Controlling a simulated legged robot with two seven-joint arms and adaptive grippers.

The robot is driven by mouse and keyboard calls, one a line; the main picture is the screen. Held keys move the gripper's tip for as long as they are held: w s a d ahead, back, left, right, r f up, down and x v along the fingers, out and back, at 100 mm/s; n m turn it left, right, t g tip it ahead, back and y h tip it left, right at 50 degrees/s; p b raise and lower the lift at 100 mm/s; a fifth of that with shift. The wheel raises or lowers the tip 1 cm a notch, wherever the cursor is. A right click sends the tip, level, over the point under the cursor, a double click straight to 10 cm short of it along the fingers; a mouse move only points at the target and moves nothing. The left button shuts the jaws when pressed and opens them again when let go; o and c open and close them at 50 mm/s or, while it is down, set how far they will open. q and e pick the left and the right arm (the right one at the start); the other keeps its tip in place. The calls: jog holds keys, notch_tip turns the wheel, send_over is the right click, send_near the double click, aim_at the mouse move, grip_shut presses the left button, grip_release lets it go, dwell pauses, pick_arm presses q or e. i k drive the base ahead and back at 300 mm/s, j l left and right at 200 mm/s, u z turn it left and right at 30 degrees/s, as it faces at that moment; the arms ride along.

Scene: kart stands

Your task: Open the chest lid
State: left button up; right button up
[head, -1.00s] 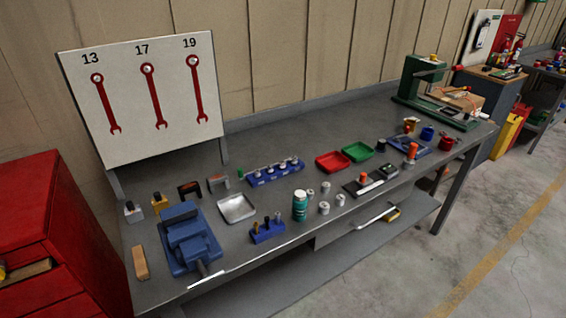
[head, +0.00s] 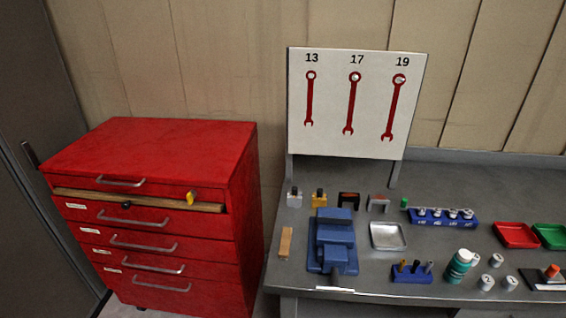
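A red tool chest (head: 247,245) stands left of the workbench in the head view. Its lid (head: 155,146) lies flat on top and looks closed, with a grey handle (head: 121,182) on its front edge. Below the lid is a light wooden strip (head: 139,201), with a small dark round part on it. A yellow piece (head: 191,198) sits at the right of the front, just under the lid edge. Several drawers with grey handles are below and look shut. Neither of my grippers shows in the view.
A grey workbench (head: 375,278) stands right of the chest, carrying a blue vise (head: 333,240), a metal tray (head: 389,236) and small parts. A wrench board (head: 356,105) rises behind it. A dark cabinet (head: 40,220) stands left of the chest.

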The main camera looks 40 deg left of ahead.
aim_at(196, 153)
jog(key=u, duration=0.4)
jog(key=k+u, duration=0.1)
jog(key=u, duration=0.7)
jog(key=k+u, duration=0.1)
jog(key=u, duration=0.3)
jog(key=j+u, duration=0.1)
jog(key=u, duration=0.3)
